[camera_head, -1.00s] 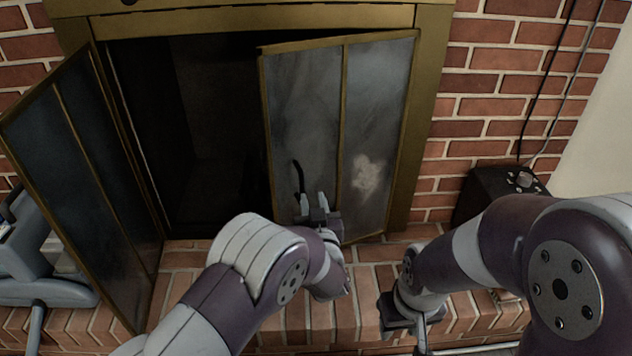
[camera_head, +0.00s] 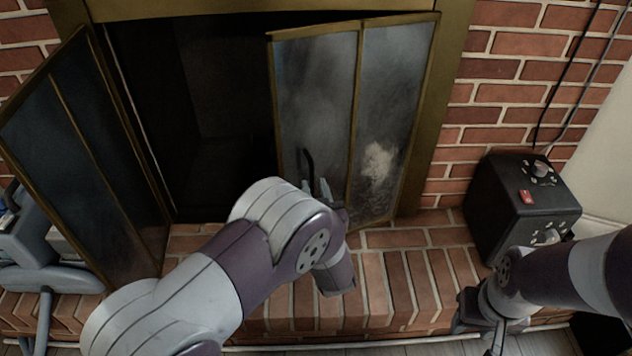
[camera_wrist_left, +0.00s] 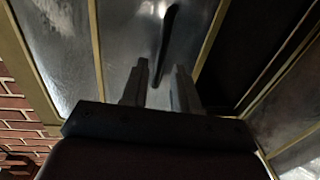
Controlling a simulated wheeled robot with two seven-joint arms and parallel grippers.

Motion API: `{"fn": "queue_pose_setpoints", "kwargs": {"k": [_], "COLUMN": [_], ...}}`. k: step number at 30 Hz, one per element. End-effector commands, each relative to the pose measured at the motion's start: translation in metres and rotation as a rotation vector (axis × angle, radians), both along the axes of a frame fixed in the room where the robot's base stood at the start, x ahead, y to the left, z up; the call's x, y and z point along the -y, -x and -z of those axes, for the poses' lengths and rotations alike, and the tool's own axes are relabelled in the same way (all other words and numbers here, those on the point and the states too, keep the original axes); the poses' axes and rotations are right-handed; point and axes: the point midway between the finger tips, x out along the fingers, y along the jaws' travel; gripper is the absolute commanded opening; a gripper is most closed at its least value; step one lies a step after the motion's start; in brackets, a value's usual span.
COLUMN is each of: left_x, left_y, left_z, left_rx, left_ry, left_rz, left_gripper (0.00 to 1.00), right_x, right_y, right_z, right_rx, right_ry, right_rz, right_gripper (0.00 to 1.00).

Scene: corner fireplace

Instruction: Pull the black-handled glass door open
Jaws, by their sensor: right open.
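The right glass door (camera_head: 318,95) has a brass frame and hazy panes and stands partly open. Its black handle (camera_head: 308,163) is a thin upright bar near the door's free left edge. My left gripper (camera_head: 317,189) is at the handle's lower end, its base hidden behind my arm. In the left wrist view, its two fingers (camera_wrist_left: 161,66) are apart, with the handle (camera_wrist_left: 166,40) running down between them. A gap shows on the handle's sides; I cannot tell whether a finger touches it. My right gripper (camera_head: 492,330) is open and empty at lower right, away from the door.
The left glass door (camera_head: 75,170) stands wide open. A dark firebox opening (camera_head: 225,100) lies between the doors. A black box with knobs (camera_head: 515,205) sits right on the brick hearth (camera_head: 390,280). A grey-blue object (camera_head: 40,250) stands at far left.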

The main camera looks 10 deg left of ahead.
Motion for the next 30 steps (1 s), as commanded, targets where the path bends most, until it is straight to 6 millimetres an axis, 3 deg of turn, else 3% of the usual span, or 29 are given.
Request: {"fn": "queue_pose_setpoints", "kwargs": {"k": [1, 7, 18, 21, 30], "left_x": [-0.005, -0.015, -0.017, -0.017, -0.014], "left_y": [-0.010, -0.035, -0.041, -0.041, -0.041], "left_z": [0.005, 0.002, 0.000, 0.000, 0.000], "left_rx": [0.001, -0.001, -0.001, -0.001, -0.002], "left_ry": [0.002, 0.001, -0.001, -0.001, 0.000], "left_rz": [-0.004, 0.001, 0.002, 0.002, -0.004], "left_gripper": [0.30, 0.30, 0.30, 0.00, 0.00], "right_x": [0.000, 0.000, 0.000, 0.000, 0.000], "right_y": [0.000, 0.000, 0.000, 0.000, 0.000], "right_z": [0.009, 0.017, 0.018, 0.018, 0.017], "right_rx": [0.000, 0.001, 0.001, 0.001, 0.001], "right_ry": [0.000, 0.000, 0.000, 0.000, 0.000], "right_rz": [0.000, 0.000, 0.000, 0.000, 0.000], "right_gripper": [0.43, 0.43, 0.43, 0.43, 0.43]}}
